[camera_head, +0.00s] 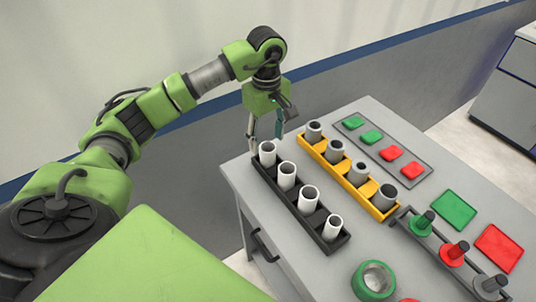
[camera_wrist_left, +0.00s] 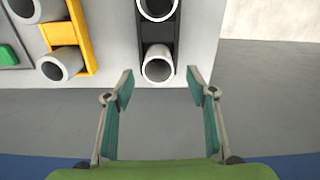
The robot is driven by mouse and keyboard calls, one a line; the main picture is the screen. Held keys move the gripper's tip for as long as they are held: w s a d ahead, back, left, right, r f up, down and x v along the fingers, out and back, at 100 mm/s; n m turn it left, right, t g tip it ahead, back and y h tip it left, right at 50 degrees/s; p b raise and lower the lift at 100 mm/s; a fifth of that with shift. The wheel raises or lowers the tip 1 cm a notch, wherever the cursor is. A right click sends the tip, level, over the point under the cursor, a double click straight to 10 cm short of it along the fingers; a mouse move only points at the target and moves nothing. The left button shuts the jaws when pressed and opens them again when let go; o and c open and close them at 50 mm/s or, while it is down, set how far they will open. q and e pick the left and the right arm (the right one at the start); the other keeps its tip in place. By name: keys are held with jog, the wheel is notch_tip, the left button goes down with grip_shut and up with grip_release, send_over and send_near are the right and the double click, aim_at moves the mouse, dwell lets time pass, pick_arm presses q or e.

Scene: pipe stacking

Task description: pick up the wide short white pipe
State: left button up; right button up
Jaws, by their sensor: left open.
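Several white pipes stand upright in a black rack (camera_head: 327,245) on the grey table. They are the far-end pipe (camera_head: 267,156), then a second (camera_head: 286,178), a third (camera_head: 308,201) and the near-end pipe (camera_head: 332,230). Their sizes look close, so I cannot tell surely which is wide and short. My left gripper (camera_head: 265,138) is open and empty near the far end of the rack. In the left wrist view, the nearest white pipe (camera_wrist_left: 158,78) lies just ahead of the open fingers (camera_wrist_left: 160,86), centred between them and apart from them. My right gripper is not in view.
A yellow rack (camera_head: 352,187) with several grey pipes runs beside the black one. Beyond it is a panel (camera_head: 382,146) with green and red squares. A stand with coloured rings on pegs (camera_head: 453,252) and a green cup (camera_head: 374,280) are near the front. A drawer handle (camera_head: 264,246) juts from the table side.

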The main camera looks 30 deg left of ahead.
aim_at(268, 147)
pick_arm(q)
jog(key=shift+w+f, duration=0.1)
jog(key=shift+f, duration=0.2)
notch_tip(268, 147, down, 4)
jog(key=shift+d+f+p, duration=0.1)
jog(key=shift+d+p, duration=0.05)
jog(key=shift+p, duration=0.65)
jog(key=shift+f, duration=0.35)
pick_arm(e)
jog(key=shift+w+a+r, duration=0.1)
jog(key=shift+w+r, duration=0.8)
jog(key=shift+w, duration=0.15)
pick_arm(q)
jog(key=shift+c, duration=0.2)
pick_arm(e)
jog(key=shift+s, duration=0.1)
pick_arm(q)
jog(key=c, duration=1.1)
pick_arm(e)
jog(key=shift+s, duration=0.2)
